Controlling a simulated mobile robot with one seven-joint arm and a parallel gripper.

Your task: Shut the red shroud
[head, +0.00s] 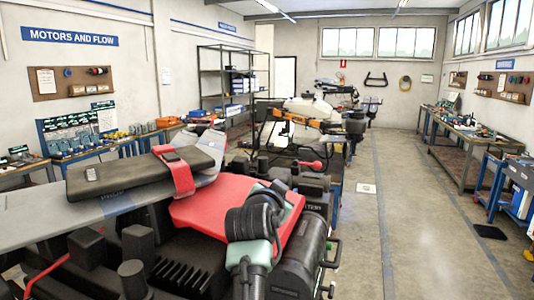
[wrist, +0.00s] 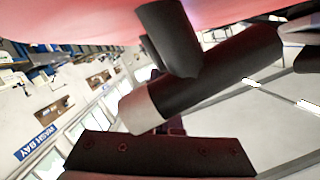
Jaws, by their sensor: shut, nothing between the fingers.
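The red shroud (head: 195,212) is a broad red panel on top of the dark drone body in the head view. Its right part lies behind my dark arm, and I cannot tell how far open it stands. In the wrist view a pinkish-red surface (wrist: 90,22), apparently the shroud, fills the top edge. My gripper (wrist: 160,150) shows as a dark bar with screws at the bottom of the wrist view, shut and empty, below that surface. I cannot tell whether it touches it. In the head view its tips are hidden.
A black pad (head: 130,172) with a red strap (head: 178,172) lies left of the shroud. Black cylinders (head: 132,278) stand in front. An orange-and-white drone (head: 300,118) is behind. Workbenches (head: 460,150) line the right wall; the floor aisle (head: 410,230) is mostly clear.

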